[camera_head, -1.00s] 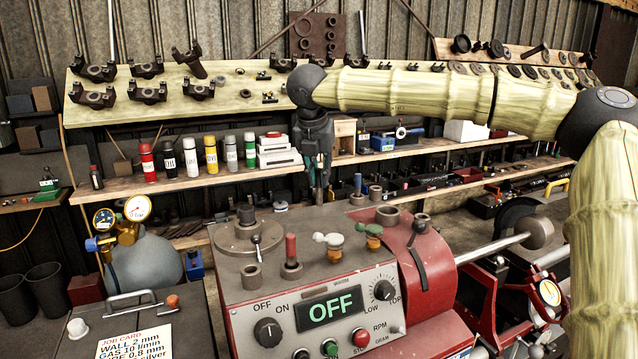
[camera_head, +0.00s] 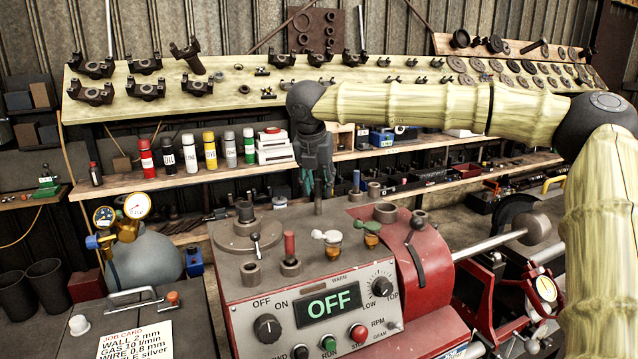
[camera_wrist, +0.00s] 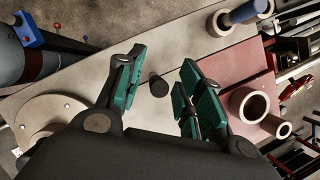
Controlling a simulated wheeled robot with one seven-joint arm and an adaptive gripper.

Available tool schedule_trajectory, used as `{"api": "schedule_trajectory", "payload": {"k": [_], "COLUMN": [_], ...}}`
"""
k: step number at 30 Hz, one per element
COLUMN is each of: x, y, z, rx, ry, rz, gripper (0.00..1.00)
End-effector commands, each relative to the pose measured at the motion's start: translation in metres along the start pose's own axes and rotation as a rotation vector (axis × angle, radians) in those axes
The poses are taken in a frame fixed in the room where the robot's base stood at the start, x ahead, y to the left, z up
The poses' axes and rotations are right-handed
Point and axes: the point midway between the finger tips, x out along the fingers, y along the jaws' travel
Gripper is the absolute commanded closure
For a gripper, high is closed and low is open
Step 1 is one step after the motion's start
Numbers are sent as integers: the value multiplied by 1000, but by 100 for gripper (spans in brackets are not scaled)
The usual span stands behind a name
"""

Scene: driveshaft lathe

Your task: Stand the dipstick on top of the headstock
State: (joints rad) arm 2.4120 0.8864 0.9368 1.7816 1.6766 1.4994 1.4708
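The dipstick appears to be a short dark rod (camera_head: 319,207), upright below my gripper (camera_head: 317,186) at the back of the headstock's grey top. The headstock (camera_head: 340,238) is a grey and red box with an OFF display. In the wrist view the rod's round dark end (camera_wrist: 158,86) lies between the green fingertips of my gripper (camera_wrist: 160,84). The fingers are apart, with a visible gap on each side of the rod. The rod's lower end seems to meet the headstock top (camera_wrist: 90,82), but contact is not clear.
A red-handled peg (camera_head: 290,246), a lever on a round flange (camera_head: 243,230) and two small oil cups (camera_head: 368,236) stand on the headstock. A grey collar (camera_head: 386,212) sits on its red part. A shelf with bottles (camera_head: 190,156) is behind.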

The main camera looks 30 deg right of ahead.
Motion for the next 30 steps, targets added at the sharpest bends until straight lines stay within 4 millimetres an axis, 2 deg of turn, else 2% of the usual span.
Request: {"api": "schedule_trajectory", "payload": {"k": [7,11,24,30], "x": [-6,-19,-96,-117], "y": [0,0,0,1], "z": [1,1,1,1], "rx": [0,1,2,0], "ry": [-1,-3,-3,-2], "rz": [1,1,1,0], "gripper": [63,63,63,63]}}
